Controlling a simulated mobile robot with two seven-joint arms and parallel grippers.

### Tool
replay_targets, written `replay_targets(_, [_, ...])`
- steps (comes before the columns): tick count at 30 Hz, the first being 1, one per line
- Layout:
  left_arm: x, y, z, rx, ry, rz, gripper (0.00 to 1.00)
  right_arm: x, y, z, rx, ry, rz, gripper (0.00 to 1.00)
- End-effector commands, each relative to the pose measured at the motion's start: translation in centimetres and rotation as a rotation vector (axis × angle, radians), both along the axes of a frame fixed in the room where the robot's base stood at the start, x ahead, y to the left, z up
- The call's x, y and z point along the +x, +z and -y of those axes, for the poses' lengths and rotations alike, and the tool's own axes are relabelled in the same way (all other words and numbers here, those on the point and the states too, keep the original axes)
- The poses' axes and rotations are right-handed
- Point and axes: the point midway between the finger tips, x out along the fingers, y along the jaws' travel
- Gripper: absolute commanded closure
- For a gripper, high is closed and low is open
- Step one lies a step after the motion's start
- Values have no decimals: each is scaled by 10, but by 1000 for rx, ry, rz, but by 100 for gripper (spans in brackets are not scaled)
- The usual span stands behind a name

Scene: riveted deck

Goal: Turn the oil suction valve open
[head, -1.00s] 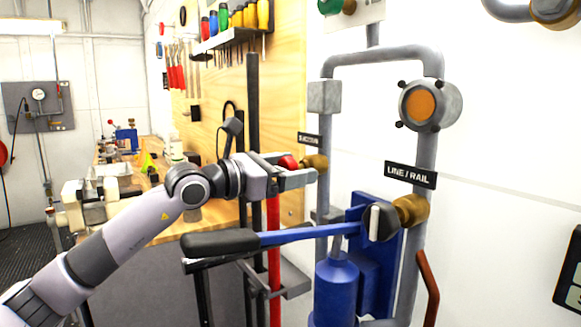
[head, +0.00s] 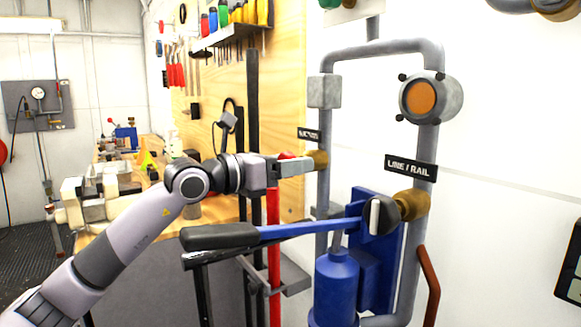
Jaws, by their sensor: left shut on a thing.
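The oil suction valve has a brass body (head: 319,159) on the left grey pipe, just below a small black label (head: 308,135) that seems to read SUCTION. Its red handle (head: 287,156) faces left, and only a strip of it shows above the gripper's near finger. My left gripper (head: 292,167) reaches in from the left and is shut on the red handle. The near finger hides most of the handle, so its exact angle cannot be told. My right gripper is out of view.
A blue hand pump (head: 336,280) with a long black-gripped lever (head: 220,237) stands below the gripper. A second valve with a black knob (head: 380,215) sits by the LINE / RAIL label (head: 410,169). A red upright bar (head: 274,250) stands beneath the wrist.

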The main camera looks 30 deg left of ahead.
Motion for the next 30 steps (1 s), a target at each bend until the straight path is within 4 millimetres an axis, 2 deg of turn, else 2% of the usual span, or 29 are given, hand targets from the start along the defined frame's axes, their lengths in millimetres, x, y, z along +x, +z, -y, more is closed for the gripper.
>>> replay_targets(8, [0, 0, 0, -247, -1, -101, 80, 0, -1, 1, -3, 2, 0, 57])
replay_targets(16, [0, 2, 0, -483, -1, -200, 80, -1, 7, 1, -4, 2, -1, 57])
replay_targets(23, [0, 2, -1, -686, 0, -285, 80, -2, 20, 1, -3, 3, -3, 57])
replay_targets(30, [0, 4, -1, -892, 1, -371, 80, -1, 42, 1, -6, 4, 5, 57])
